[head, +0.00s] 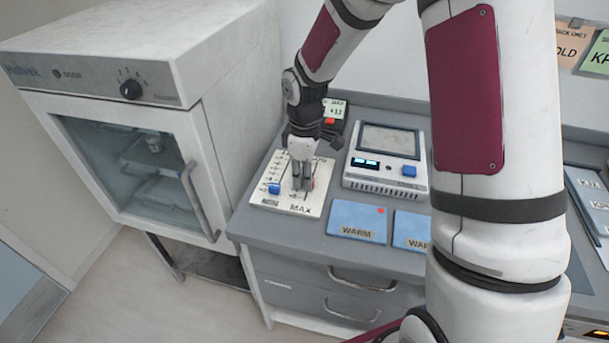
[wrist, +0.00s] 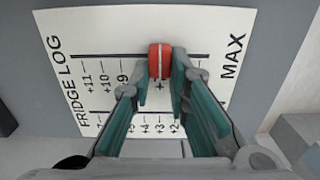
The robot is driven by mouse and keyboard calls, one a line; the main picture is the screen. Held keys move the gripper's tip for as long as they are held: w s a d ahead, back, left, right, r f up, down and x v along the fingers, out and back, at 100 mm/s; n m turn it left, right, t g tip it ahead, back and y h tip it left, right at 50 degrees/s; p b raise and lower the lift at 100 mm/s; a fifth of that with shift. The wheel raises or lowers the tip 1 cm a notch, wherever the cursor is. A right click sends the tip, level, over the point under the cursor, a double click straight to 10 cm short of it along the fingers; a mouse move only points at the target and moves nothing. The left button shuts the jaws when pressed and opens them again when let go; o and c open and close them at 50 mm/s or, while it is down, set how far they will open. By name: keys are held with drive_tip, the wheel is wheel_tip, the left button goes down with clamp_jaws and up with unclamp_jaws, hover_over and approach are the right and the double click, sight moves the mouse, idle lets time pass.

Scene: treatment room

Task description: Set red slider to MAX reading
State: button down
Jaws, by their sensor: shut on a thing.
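The red slider (wrist: 160,60) sits on the upper track of a white panel marked FRIDGE LOG and MAX (wrist: 70,60). It stands right of the +9 mark, with track line showing on both sides. The label under it is mostly hidden; only a plus sign shows. My gripper (wrist: 161,74) is shut on the red slider, one finger on each side. In the head view, my gripper (head: 302,186) points down onto the panel (head: 262,203) and hides most of the red slider. A blue slider (head: 274,188) sits at the panel's front left.
Behind the panel is a small device with a display (head: 337,108). To the right is a white instrument with a screen (head: 388,139). Blue WARM pads (head: 355,212) lie in front of it. A glass-door cabinet (head: 120,165) stands left of the counter.

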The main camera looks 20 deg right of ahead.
sight(313, 163)
drive_tip(key=w+d, duration=0.1)
drive_tip(key=w, duration=0.1)
drive_tip(key=w+d+b, duration=0.1)
drive_tip(key=w, duration=0.1)
drive_tip(key=w+d, duration=0.2)
drive_tip(key=shift+w+b, duration=0.2)
drive_tip(key=shift+b, duration=0.15)
drive_tip(key=shift+w+d+r, duration=0.1)
drive_tip(key=shift+w+d, duration=0.25)
drive_tip(key=c, duration=1.5)
unclamp_jaws()
drive_tip(key=shift+w, duration=0.1)
wheel_tip(313, 163, up, 12)
drive_tip(key=shift+f, duration=0.1)
